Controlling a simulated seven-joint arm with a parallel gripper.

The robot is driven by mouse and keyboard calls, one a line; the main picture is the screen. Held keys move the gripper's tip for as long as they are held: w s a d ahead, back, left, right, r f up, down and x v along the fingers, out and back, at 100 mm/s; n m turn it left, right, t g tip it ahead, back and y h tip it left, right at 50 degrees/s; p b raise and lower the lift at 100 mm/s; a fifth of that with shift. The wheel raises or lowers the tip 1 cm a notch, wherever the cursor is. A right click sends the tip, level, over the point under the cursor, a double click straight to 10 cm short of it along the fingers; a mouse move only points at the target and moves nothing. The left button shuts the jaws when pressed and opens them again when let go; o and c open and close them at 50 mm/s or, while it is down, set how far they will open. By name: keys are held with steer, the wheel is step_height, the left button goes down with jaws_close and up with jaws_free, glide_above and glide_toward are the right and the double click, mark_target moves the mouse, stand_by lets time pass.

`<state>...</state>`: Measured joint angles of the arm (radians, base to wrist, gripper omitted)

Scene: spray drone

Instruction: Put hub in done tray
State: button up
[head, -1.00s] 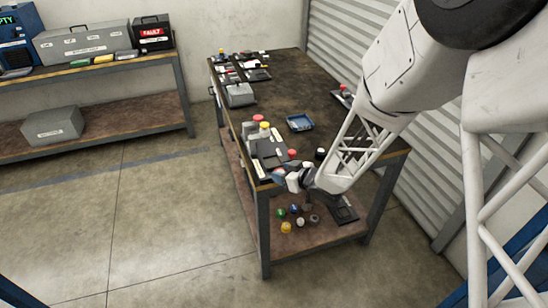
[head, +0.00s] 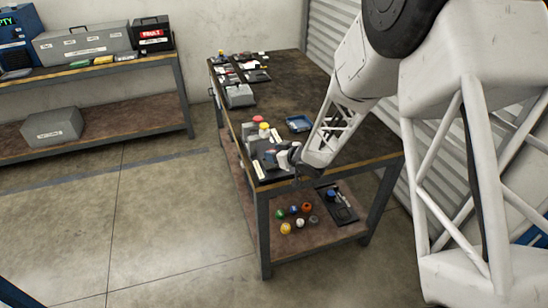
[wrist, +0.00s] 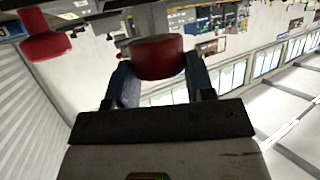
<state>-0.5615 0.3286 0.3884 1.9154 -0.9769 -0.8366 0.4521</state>
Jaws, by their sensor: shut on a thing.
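My gripper (head: 289,155) is over the front left part of the workbench top. In the wrist view my gripper (wrist: 157,82) has its two fingers closed on a dark red round piece (wrist: 157,57). I cannot tell from its look whether this piece is the hub. A blue tray (head: 298,123) lies on the bench top, behind and a little right of my gripper. I cannot read a label that marks it as the done tray. My gripper hides part of the bench edge and the things under it.
Red-topped (head: 258,119) and yellow-topped (head: 264,127) pieces stand just behind my gripper. A grey box (head: 239,95) and small parts lie farther back. The lower shelf holds several coloured knobs (head: 286,228) and a black tray (head: 338,207). The bench's middle (head: 290,85) is clear.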

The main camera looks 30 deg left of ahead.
stand_by(0.3)
steer(key=shift+w+a+f, duration=0.1)
steer(key=shift+w+a, duration=0.25)
steer(key=shift+w, duration=0.1)
steer(key=shift+w+a+f, duration=0.1)
steer(key=shift+f, duration=0.45)
steer(key=shift+w+a+f, duration=0.1)
steer(key=shift+f, duration=0.85)
steer(key=shift+f, duration=0.25)
steer(key=o, duration=1.1)
steer(key=shift+c, duration=0.2)
steer(key=shift+v, duration=3.9)
